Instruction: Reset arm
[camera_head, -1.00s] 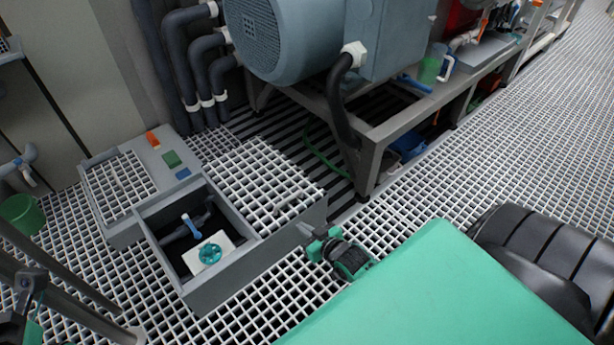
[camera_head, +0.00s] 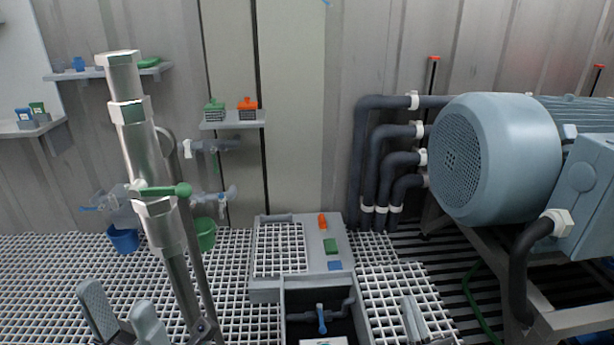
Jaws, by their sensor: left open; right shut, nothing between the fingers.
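My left gripper (camera_head: 116,297) is at the lower left in the head view, with its two grey fingers apart and nothing seen between them. A tall metal tube (camera_head: 140,150) with pale hexagonal fittings and a green handle (camera_head: 166,190) stands just right of it, tilted slightly. I cannot tell whether they touch. The rest of the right arm is out of frame.
The box's open compartment holds a blue-handled valve (camera_head: 321,318). A large blue-grey motor (camera_head: 500,150) on a metal frame fills the right. Dark pipes (camera_head: 372,150) run up the wall. Shelves (camera_head: 232,122) and buckets (camera_head: 122,240) are at the left. Grating floor at far left is open.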

